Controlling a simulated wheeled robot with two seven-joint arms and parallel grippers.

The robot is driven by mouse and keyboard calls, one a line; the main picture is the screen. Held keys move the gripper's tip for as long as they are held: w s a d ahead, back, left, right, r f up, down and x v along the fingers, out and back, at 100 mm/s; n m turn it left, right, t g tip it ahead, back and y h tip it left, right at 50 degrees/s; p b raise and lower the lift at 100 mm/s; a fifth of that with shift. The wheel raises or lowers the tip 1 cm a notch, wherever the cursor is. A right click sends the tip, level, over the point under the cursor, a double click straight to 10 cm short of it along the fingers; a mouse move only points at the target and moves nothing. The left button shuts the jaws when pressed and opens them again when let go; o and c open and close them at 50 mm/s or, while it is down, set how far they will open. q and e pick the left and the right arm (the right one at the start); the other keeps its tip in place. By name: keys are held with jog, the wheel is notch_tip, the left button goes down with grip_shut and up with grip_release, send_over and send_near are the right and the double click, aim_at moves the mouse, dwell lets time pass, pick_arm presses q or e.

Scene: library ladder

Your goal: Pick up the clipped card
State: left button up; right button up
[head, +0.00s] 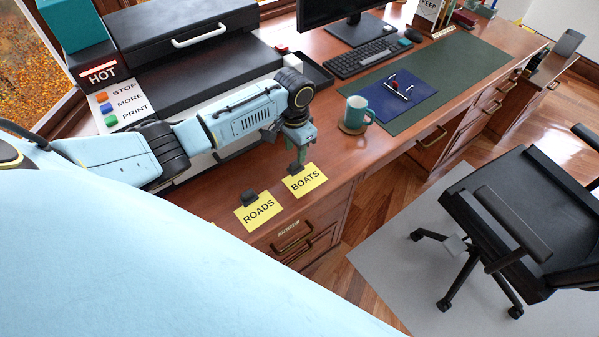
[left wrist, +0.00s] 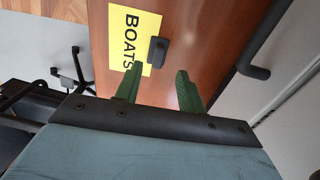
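Two yellow cards lie on the wooden desk near its front edge, each with a dark clip. The BOATS card (head: 305,181) is on the right and the ROADS card (head: 259,211) on the left. My left gripper (head: 297,166) points down over the clip end of the BOATS card. In the left wrist view my gripper (left wrist: 159,84) is open, its green fingers apart with nothing between them. The BOATS card (left wrist: 128,33) and its dark clip (left wrist: 157,52) show just beyond the fingertips. My right gripper is not in view.
A teal mug (head: 357,113) stands on a coaster right of the gripper, with a blue folder (head: 403,96) on a green mat behind. A black printer (head: 180,60) stands at the back left. An office chair (head: 530,215) stands in front of the desk.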

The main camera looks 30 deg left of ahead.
aim_at(295, 162)
pick_arm(q)
notch_tip(295, 162, down, 4)
jog(key=shift+s+f+b, duration=0.15)
jog(key=shift+f+b, duration=0.1)
jog(key=shift+b, duration=0.15)
grip_shut()
